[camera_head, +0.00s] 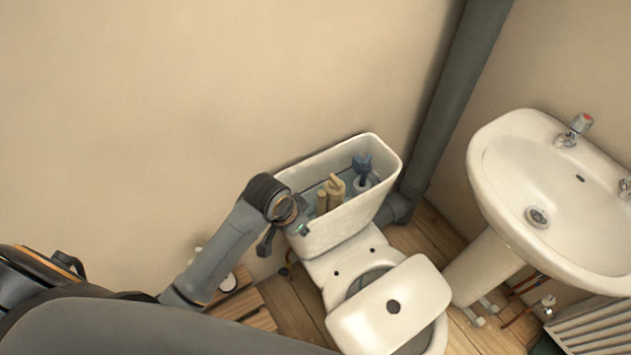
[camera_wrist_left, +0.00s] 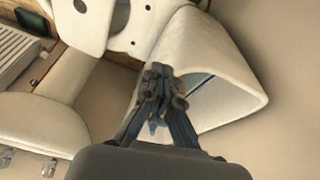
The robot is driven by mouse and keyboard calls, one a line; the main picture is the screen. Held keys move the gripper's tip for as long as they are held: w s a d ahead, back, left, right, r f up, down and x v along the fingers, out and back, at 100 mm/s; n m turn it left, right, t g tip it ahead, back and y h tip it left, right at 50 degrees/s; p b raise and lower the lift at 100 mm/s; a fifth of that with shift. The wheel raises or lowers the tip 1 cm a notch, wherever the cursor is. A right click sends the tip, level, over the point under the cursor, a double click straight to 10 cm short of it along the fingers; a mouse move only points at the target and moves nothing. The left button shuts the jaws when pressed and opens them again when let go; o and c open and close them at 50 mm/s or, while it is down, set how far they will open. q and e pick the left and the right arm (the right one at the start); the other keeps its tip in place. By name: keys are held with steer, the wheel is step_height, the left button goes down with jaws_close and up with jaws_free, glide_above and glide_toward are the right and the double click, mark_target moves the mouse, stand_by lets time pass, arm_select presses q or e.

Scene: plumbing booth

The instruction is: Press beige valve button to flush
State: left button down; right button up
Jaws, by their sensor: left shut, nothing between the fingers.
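The beige valve (camera_head: 335,187) stands upright inside the open toilet tank (camera_head: 345,216), with a shorter beige tube beside it. My left gripper (camera_head: 266,243) is at the tank's left end, outside the opening and to the left of the valve, partly hidden by my wrist. In the left wrist view, its fingers (camera_wrist_left: 158,88) are shut and empty, in front of the tank's white wall (camera_wrist_left: 215,60). The beige valve cannot be made out in that view. My right gripper is not in view.
A blue-grey fitting (camera_head: 362,168) stands in the tank, right of the valve. The tank lid is off. A toilet seat lid (camera_head: 390,306) lies below. A dark pipe (camera_head: 455,95) runs behind to the right. A washbasin (camera_head: 505,160) stands at the right. Space above the tank is clear.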

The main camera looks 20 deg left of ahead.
arm_select(q)
step_height(320, 180, up, 7)
steer(key=m, duration=0.2)
glide_above(323, 193)
steer(key=s+a, duration=0.2)
steer(key=s, duration=0.2)
steer(key=shift+w+a+r, duration=0.15)
steer(key=shift+w+r, duration=0.15)
steer(key=shift+r, duration=0.1)
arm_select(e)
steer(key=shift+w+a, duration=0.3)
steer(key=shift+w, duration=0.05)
arm_select(q)
steer(key=x, duration=0.8)
steer(key=s+x, duration=0.1)
steer(key=x, duration=0.3)
steer(key=shift+w+a+f, duration=0.1)
steer(key=shift+f, duration=1)
